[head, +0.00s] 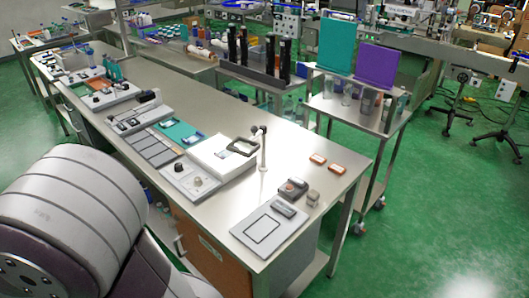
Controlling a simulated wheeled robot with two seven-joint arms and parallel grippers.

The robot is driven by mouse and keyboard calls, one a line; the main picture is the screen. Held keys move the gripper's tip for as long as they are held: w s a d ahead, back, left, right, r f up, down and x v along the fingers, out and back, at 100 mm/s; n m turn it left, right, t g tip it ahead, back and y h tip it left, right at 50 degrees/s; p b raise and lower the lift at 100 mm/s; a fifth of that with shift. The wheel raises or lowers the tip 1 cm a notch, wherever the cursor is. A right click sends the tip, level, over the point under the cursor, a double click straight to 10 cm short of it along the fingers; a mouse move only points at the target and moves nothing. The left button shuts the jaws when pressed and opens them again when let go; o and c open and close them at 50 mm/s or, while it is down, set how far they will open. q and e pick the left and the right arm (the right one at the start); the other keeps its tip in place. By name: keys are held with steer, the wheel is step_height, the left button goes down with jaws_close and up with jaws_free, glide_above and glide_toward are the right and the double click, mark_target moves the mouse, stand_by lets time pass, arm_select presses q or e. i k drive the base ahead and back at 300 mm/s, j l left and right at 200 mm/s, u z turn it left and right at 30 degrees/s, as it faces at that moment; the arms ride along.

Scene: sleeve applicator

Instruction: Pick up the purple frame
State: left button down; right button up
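The purple frame (375,66) stands upright as a flat panel on the top of a metal cart (380,124), beyond the right end of the workbench. A teal panel (335,44) of similar shape stands upright to its left. The lower edge of the purple frame is close to some clear cup-like items below it; how it is supported is hard to tell. A large grey part of my arm fills the lower left corner. Neither of my grippers is in view.
A long metal workbench (330,190) with several devices runs from the back left to the front centre. A thin post (263,150) stands on it. Dark upright holders (270,58) stand behind. Green floor (430,200) is clear at the right.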

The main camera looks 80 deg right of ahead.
mark_target(223, 155)
steer(key=i+l+z, duration=0.2)
steer(key=i+z, duration=0.2)
steer(key=i+l+z, duration=0.1)
steer(key=i+z, duration=0.7)
steer(key=i+j+z, duration=0.2)
steer(key=i+z, duration=0.2)
